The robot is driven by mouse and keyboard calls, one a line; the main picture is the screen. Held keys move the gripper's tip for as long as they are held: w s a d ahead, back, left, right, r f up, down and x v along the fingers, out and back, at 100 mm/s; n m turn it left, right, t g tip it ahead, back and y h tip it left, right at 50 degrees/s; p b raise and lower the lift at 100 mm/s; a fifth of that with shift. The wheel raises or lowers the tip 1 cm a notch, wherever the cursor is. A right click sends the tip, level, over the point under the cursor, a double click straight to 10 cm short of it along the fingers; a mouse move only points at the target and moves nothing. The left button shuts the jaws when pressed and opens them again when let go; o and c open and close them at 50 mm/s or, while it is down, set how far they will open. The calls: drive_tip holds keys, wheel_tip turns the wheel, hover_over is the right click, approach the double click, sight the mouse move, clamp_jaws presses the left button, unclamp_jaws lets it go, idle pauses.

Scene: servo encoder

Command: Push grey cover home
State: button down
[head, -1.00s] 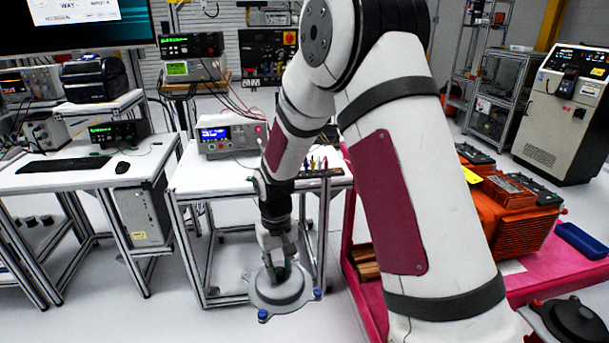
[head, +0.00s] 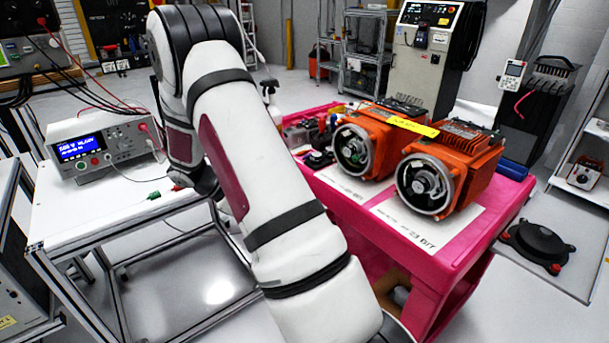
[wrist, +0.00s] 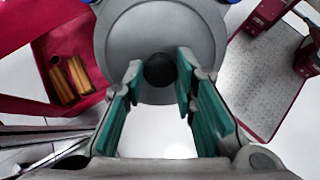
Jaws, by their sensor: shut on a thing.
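The round grey cover (wrist: 180,25) fills the upper middle of the wrist view, with blue bits at its edge. My gripper (wrist: 159,72) is shut on the cover's dark central knob. The gripper and the grey cover do not show in the head view, where my arm blocks part of the scene. Two orange motor units stand on the pink cart: a left one (head: 384,122) and a right one (head: 478,158). Both have open round ends facing me, with parts visible inside.
The pink cart (head: 466,255) carries white printed sheets. A white bench (head: 85,215) with a power supply (head: 105,145) stands left. A dark round cover (head: 540,243) lies low at the right. A pink shelf with wooden blocks (wrist: 72,80) shows in the wrist view.

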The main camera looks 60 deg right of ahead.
drive_tip(key=d+n+h+b, duration=0.1)
drive_tip(key=d+h, duration=0.1)
drive_tip(key=d, duration=0.1)
drive_tip(key=s+d+r+n+h+b, duration=0.1)
drive_tip(key=d+h, duration=0.1)
drive_tip(key=d, duration=0.2)
drive_tip(key=d+n+h, duration=0.1)
drive_tip(key=d+h, duration=0.1)
drive_tip(key=d, duration=0.1)
drive_tip(key=shift+s+d+r+b, duration=0.2)
drive_tip(key=shift+d+r+b, duration=0.05)
drive_tip(key=shift+r+b, duration=0.15)
drive_tip(key=s+d+r+n+t+h+b, duration=0.1)
drive_tip(key=d+r+n+h+b, duration=0.2)
drive_tip(key=d, duration=1.1)
drive_tip(key=shift+s+d+r+h+b, duration=0.2)
drive_tip(key=shift+d+r+h+b, duration=0.35)
drive_tip(key=shift+h, duration=0.45)
drive_tip(key=shift+s+d, duration=0.15)
drive_tip(key=shift+d, duration=0.15)
drive_tip(key=shift+p, duration=0.35)
drive_tip(key=c, duration=1.2)
unclamp_jaws()
drive_tip(key=shift+c, duration=0.6)
